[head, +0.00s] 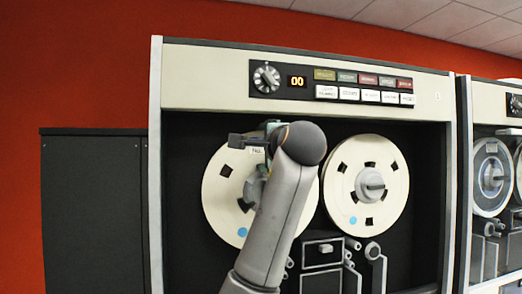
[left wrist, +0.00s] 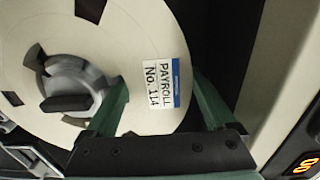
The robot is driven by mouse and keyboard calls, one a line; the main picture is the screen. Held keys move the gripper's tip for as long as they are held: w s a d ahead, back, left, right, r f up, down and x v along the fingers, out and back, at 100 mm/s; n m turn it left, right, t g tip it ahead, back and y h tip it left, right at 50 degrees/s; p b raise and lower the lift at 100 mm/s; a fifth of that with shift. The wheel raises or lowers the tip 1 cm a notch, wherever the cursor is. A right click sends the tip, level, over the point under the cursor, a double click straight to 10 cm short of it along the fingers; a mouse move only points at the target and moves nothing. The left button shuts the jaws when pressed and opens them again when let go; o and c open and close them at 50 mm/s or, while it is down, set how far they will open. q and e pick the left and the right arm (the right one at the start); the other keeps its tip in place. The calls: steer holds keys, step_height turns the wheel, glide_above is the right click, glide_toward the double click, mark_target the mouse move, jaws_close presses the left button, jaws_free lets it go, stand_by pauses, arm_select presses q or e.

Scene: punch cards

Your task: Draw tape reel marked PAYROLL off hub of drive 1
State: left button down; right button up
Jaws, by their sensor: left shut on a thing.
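The cream tape reel marked PAYROLL (head: 221,202) is the left of two reels on the front of the tape drive (head: 300,54). In the left wrist view the reel (left wrist: 40,110) shows its label (left wrist: 164,82), reading PAYROLL No. 114, and the grey hub (left wrist: 70,95) at its centre. My left gripper (head: 257,140) is at the reel's upper rim. In the left wrist view its green fingers (left wrist: 165,100) lie on either side of the label, shut on the reel. My forearm hides part of the reel's right side. How far the reel sits on the hub I cannot tell. My right gripper is out of view.
A second cream reel (head: 350,160) is on the right hub of the same drive, close beside my arm. Grey tape-path parts (head: 322,250) stick out below. A control panel with a knob (head: 266,77) is above. Another drive (head: 491,180) stands at right; a dark cabinet (head: 93,210) at left.

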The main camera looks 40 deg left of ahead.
arm_select(q)
steer(key=b+v, duration=0.2)
steer(key=v, duration=0.4)
steer(key=shift+s+d, duration=0.25)
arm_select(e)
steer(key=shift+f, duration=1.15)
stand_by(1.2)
arm_select(q)
steer(key=b+v, duration=0.3)
steer(key=v, duration=0.8)
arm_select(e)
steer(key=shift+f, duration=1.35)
arm_select(q)
steer(key=shift+s, duration=0.1)
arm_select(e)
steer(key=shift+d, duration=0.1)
